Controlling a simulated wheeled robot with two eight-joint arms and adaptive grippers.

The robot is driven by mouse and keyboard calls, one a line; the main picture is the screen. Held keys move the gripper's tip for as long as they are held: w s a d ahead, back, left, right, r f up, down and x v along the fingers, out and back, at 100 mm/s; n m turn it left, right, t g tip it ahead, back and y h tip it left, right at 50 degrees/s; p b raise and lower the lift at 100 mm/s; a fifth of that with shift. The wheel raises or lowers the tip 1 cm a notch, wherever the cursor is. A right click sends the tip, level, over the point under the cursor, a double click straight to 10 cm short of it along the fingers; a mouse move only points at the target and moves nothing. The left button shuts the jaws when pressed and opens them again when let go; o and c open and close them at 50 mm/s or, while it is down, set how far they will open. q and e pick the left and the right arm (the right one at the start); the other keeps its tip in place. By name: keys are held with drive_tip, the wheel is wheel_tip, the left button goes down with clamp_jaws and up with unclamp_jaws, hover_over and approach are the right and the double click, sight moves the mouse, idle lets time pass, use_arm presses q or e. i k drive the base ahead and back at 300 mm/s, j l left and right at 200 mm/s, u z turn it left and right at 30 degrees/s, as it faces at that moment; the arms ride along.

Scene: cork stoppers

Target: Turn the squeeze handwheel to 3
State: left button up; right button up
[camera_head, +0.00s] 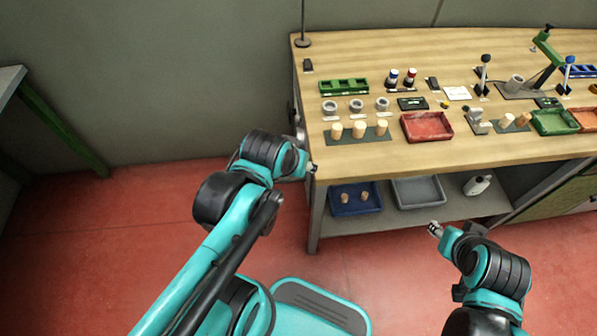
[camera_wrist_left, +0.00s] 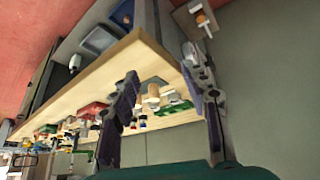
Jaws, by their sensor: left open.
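I cannot pick out the squeeze handwheel for certain in either view. In the left wrist view a small brown plate with a pale part and an orange spot (camera_wrist_left: 201,18) shows at the top right, beyond a fingertip; it is too small to name. My left gripper (camera_wrist_left: 160,70) is open with nothing between its fingers, and the workbench shows behind them. In the head view the left arm's end (camera_head: 312,168) is beside the bench's left front corner, mostly hidden by its own links. My right gripper (camera_head: 434,229) is low in front of the bench; its jaws are too small to read.
The wooden workbench (camera_head: 350,60) carries a red tray (camera_head: 427,126), a green rack (camera_head: 344,86), corks on a dark mat, a green-armed press (camera_head: 546,62) and upright levers. A blue bin (camera_head: 340,205) and a grey bin (camera_head: 418,190) sit on the lower shelf. Red floor lies open at left.

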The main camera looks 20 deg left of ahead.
sight(290, 113)
drive_tip(key=j+u, duration=0.15)
drive_tip(key=j, duration=0.25)
drive_tip(key=i+j+u, duration=0.15)
drive_tip(key=j, duration=0.3)
drive_tip(key=i+j+u, duration=0.15)
drive_tip(key=j, duration=0.25)
